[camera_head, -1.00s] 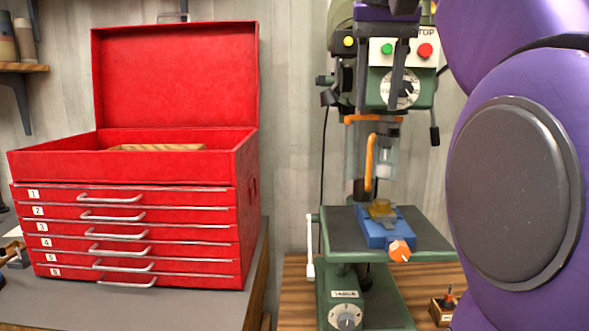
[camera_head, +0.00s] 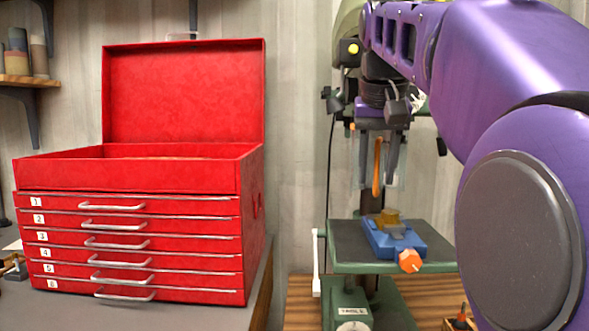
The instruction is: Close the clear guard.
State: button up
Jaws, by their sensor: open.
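The clear guard (camera_head: 384,184) hangs at the drill press head, mostly hidden by my gripper and arm. Its orange handle (camera_head: 377,160) stands upright at its front. My gripper (camera_head: 378,171) points down in front of the guard, its two dark fingers apart. The handle shows between the fingers in the picture; I cannot tell whether they touch it. The blue vise (camera_head: 392,240) with a yellowish workpiece (camera_head: 389,217) sits below on the press table (camera_head: 345,250).
A red tool chest (camera_head: 130,176) with a raised lid and several drawers stands on a bench at left. An orange vise knob (camera_head: 410,261) sticks out in front. My purple arm covers the right side and the press's buttons.

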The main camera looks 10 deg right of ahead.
jog(key=shift+c, duration=0.3)
grip_shut()
dwell(1.1)
